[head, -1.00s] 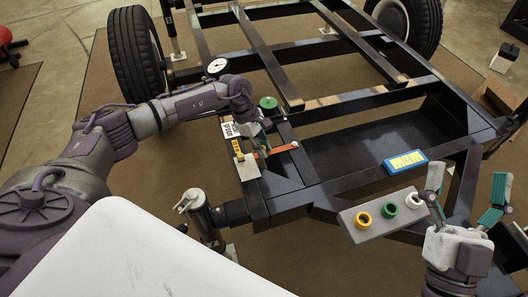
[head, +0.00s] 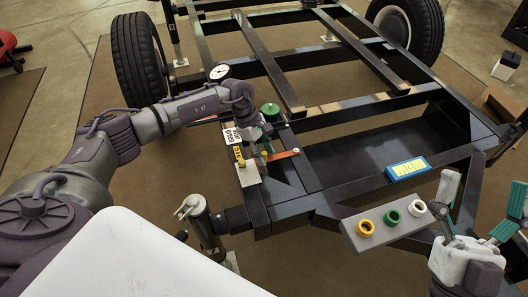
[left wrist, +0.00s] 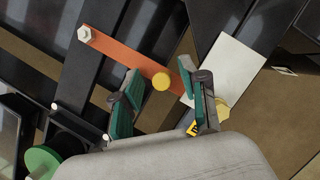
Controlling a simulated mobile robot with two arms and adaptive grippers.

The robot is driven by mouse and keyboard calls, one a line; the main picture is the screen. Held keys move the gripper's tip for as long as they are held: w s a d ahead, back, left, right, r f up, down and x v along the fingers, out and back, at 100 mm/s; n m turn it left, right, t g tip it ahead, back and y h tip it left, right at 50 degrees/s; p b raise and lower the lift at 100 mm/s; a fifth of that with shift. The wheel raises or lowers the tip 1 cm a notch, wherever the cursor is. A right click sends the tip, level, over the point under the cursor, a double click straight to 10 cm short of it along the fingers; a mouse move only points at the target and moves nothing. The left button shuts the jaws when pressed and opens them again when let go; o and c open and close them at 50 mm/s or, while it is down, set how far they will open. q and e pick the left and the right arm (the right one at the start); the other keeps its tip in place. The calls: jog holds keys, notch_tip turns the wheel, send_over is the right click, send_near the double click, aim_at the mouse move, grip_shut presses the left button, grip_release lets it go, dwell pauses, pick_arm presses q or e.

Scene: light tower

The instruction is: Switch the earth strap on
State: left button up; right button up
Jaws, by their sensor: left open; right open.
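The earth strap (head: 284,154) is a flat orange bar on the black frame. In the left wrist view the strap (left wrist: 113,48) runs from a silver hex bolt (left wrist: 85,34) towards a pale plate (left wrist: 232,62) with a yellow hex stud (left wrist: 222,108). A yellow knob (left wrist: 161,81) stands on the strap. My left gripper (head: 261,151) is open, its teal fingers on either side of the knob with gaps visible. The right finger hides the strap's end, so I cannot tell whether it touches the plate. My right gripper (head: 482,204) is open and empty at the right.
A grey panel (head: 376,236) with yellow, green and white rings sits on the drawbar. A blue-yellow box (head: 407,169), a green knob (head: 270,110) and a round gauge (head: 219,72) are on the frame. A jack post (head: 203,226) stands at the front.

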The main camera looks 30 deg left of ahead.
pick_arm(q)
jog(key=v, duration=1.2)
